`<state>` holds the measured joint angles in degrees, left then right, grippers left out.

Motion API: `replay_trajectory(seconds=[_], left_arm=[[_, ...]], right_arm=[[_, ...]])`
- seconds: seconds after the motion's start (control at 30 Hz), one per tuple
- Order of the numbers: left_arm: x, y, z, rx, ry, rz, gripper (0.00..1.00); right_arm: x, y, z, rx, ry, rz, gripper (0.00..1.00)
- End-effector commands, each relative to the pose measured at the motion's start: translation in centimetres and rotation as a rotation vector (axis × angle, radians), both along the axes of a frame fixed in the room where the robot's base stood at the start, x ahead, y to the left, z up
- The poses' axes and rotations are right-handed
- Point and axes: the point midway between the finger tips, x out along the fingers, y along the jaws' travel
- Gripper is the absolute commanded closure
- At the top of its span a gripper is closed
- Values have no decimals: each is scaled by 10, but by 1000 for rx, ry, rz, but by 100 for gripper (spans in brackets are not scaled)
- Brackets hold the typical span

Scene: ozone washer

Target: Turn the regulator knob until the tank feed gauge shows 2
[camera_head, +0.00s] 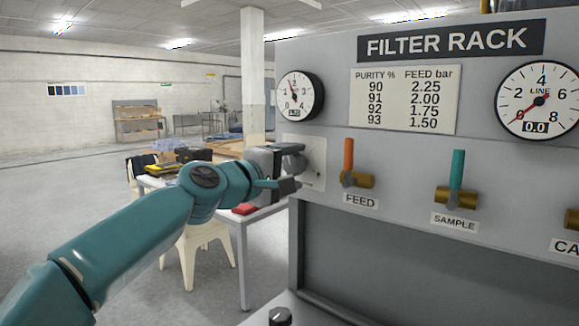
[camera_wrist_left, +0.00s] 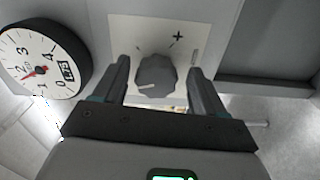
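The regulator knob (camera_wrist_left: 155,75) is dark grey and ribbed, with a white mark toward its lower left. It sits on a pale plate (camera_head: 316,150) printed with a plus sign. My left gripper (camera_head: 296,168) is at this plate, with one finger on each side of the knob. In the left wrist view, gaps show between the fingers and the knob. In the head view the gripper mostly hides the knob. A round 0 to 4 gauge (camera_head: 296,95) is above the plate; its needle is between 1 and 2, and its small display seems to read about 1.75. My right gripper is out of view.
The grey filter rack carries an orange feed lever (camera_head: 348,155), a teal sample lever (camera_head: 457,168), a purity chart (camera_head: 404,100) and a line gauge (camera_head: 540,99) reading 0.0. A white table (camera_head: 265,215) with tools stands behind my left arm. Open floor lies left.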

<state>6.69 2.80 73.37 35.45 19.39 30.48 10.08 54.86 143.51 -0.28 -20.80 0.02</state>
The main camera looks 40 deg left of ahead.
Motion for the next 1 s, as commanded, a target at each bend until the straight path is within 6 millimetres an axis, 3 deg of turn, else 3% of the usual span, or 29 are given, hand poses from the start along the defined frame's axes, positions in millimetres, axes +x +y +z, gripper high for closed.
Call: replay_trajectory(seconds=[0.37, 0.47, 0.8, 1.0], left_arm=[[-8, 3, 2, -1, -8, 6, 29], [-25, 4, 1, -1, -10, 7, 29], [-114, 11, 1, 1, -10, 7, 29], [-150, 13, 1, 0, -8, 6, 29]], right_arm=[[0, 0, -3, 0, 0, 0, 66], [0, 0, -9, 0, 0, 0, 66], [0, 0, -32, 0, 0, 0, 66], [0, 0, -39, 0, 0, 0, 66]])
